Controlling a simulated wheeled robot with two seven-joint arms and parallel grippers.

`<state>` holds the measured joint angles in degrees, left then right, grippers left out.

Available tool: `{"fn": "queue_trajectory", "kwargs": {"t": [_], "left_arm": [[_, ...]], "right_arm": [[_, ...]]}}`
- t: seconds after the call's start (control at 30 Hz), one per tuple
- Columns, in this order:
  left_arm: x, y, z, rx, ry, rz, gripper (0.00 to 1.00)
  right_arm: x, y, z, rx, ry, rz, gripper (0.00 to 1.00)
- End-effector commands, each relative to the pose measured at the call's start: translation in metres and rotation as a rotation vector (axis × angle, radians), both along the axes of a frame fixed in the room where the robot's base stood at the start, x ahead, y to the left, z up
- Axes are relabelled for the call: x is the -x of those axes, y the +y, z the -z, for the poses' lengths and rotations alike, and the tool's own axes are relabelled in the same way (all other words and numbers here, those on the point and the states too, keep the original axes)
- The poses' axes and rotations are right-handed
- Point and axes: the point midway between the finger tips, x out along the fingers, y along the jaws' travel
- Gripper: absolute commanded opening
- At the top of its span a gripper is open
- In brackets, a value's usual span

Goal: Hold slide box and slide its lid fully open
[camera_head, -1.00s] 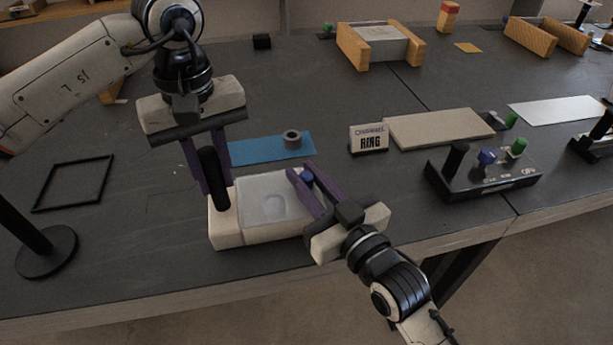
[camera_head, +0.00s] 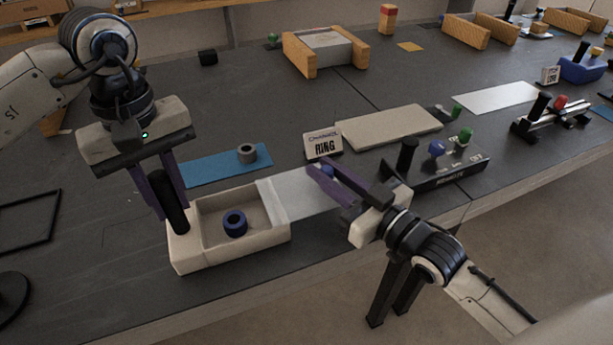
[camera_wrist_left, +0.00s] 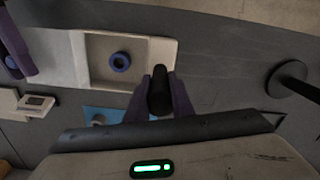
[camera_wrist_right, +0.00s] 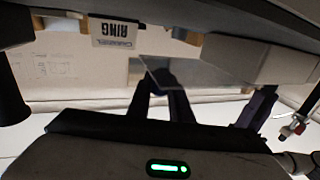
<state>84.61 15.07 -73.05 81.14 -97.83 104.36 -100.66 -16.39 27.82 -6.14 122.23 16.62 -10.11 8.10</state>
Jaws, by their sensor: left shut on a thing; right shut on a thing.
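The slide box (camera_head: 230,257) is a cream tray on the dark table, its inside open to view with a dark blue ring (camera_head: 235,222) lying in it. The box also shows in the left wrist view (camera_wrist_left: 150,85). Its pale grey lid (camera_head: 292,196) extends out to the right, only its left end still over the box. My left gripper (camera_head: 170,205) is shut on the black upright handle (camera_wrist_left: 160,92) at the box's left end. My right gripper (camera_head: 318,172) is shut on the lid's small blue knob (camera_head: 328,171), which its purple fingers partly hide.
Behind the box lie a blue mat (camera_head: 215,166) with a grey ring (camera_head: 247,153), a "RING" sign (camera_head: 323,145) and a beige slab (camera_head: 390,126). A black base with knobs (camera_head: 450,165) stands close to the right of my right gripper. A black frame (camera_head: 30,222) lies at the left.

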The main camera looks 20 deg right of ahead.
Motion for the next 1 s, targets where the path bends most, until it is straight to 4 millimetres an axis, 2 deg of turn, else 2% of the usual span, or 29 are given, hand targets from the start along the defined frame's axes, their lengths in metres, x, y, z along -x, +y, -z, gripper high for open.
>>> {"fn": "queue_trajectory", "kwargs": {"t": [0.03,0.27,0.3,0.4,0.77,0.87,1.0], "left_arm": [[0.003,0.001,0.006,-0.007,0.013,0.001,0.00],[0.003,0.001,0.006,-0.007,0.013,0.001,0.00],[0.003,0.001,0.006,-0.007,0.013,0.001,0.00],[0.003,0.001,0.006,-0.007,0.013,0.001,0.00],[0.003,0.001,0.006,-0.007,0.012,0.002,0.00],[0.003,0.001,0.006,-0.007,0.012,0.002,0.00],[0.003,0.001,0.006,-0.007,0.012,0.002,0.00]], "right_arm": [[0.000,-0.003,0.002,0.002,0.003,0.003,0.00],[0.000,-0.002,0.002,0.001,0.004,0.003,0.00],[0.000,-0.002,0.002,0.001,0.004,0.003,0.20],[0.000,-0.002,0.002,0.001,0.003,0.002,0.37],[0.002,-0.002,0.002,0.000,0.002,0.001,0.38],[0.011,-0.004,0.002,0.002,0.005,0.001,0.38],[0.032,-0.011,0.003,0.001,0.007,0.001,0.38]]}}
